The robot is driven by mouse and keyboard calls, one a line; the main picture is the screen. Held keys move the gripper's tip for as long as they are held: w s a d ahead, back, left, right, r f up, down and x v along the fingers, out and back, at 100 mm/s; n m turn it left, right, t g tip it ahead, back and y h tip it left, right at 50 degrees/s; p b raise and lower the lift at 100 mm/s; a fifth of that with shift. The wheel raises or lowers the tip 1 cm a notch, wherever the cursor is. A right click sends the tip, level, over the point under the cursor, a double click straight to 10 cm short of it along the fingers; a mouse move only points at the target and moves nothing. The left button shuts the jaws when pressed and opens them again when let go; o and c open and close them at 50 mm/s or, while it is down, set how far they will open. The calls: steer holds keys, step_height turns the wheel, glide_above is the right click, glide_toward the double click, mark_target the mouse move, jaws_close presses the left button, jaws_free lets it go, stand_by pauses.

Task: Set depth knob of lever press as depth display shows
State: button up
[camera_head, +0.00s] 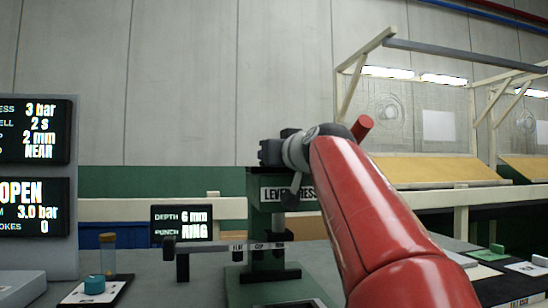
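The lever press (256,215) is a green press on a green base, behind and left of my red arm. Its name label is partly covered by the arm. The depth display (182,222) stands left of it and reads depth 6 mm, punch RING. My gripper (268,152) is at the top of the press, pointing left; it is small and dark, so its opening and any contact are unclear. I cannot make out the depth knob; gripper and arm cover part of the press head. A bar (215,245) with several punch labels crosses the press front.
A grey panel (72,190) with two screens stands at the left. A teal knob (95,284) on a plate and an amber-topped cylinder (108,254) are nearby. A red cylinder (362,128) shows behind my arm.

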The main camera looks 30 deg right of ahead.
steer(key=shift+d+f+y, duration=0.1)
steer(key=shift+y, duration=0.2)
steer(key=o, duration=1)
steer(key=shift+h, duration=0.4)
